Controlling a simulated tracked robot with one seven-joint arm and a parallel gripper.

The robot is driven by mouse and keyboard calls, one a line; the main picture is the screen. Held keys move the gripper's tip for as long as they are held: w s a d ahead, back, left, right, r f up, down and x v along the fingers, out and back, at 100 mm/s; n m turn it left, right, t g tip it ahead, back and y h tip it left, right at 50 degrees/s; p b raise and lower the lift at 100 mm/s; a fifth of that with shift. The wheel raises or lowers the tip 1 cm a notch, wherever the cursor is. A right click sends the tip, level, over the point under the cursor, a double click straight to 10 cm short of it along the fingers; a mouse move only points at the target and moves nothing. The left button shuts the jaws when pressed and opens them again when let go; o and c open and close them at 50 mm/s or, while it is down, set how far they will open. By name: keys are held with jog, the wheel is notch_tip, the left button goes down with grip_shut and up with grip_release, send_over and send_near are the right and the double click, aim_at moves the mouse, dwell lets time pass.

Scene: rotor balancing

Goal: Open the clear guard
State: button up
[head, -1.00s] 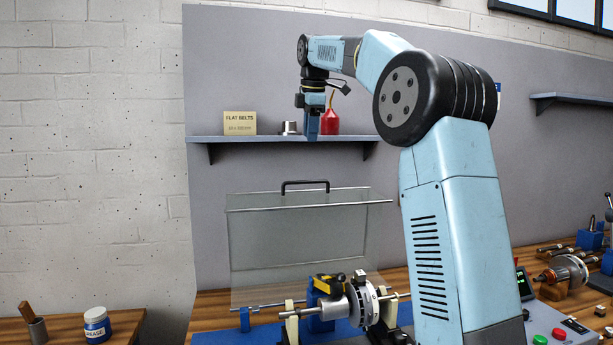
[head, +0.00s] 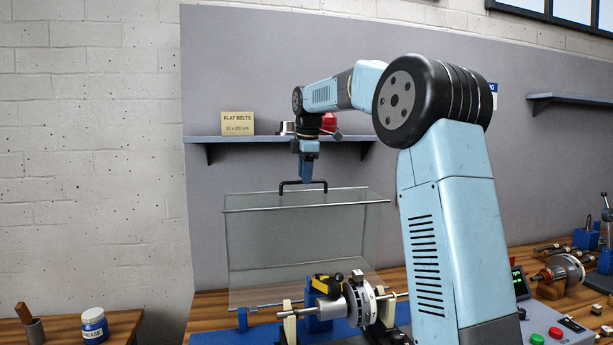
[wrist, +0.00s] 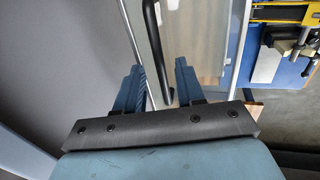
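The clear guard (head: 300,240) is a see-through, box-like cover with a thin metal rail along its top edge. It stands over the bench, above and behind the rotor in the head view. A black bar handle (head: 304,182) sits on its top. My gripper (head: 305,180) points down at this handle, its fingertips at the handle's height. In the wrist view, my gripper (wrist: 158,75) is open, and the black handle (wrist: 152,40) runs into the gap between the two blue fingers. I cannot tell whether either finger touches it.
The rotor (head: 358,302) on its shaft sits on stands below the guard, with a yellow-and-black part (head: 327,284) beside it. A wall shelf (head: 230,139) with a belts box (head: 238,123) and a red bottle (head: 329,122) is close behind my gripper. A grease jar (head: 94,325) stands lower left.

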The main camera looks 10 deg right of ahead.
jog(key=shift+w+f, duration=0.1)
jog(key=shift+f, duration=0.35)
grip_shut()
dwell(0.5)
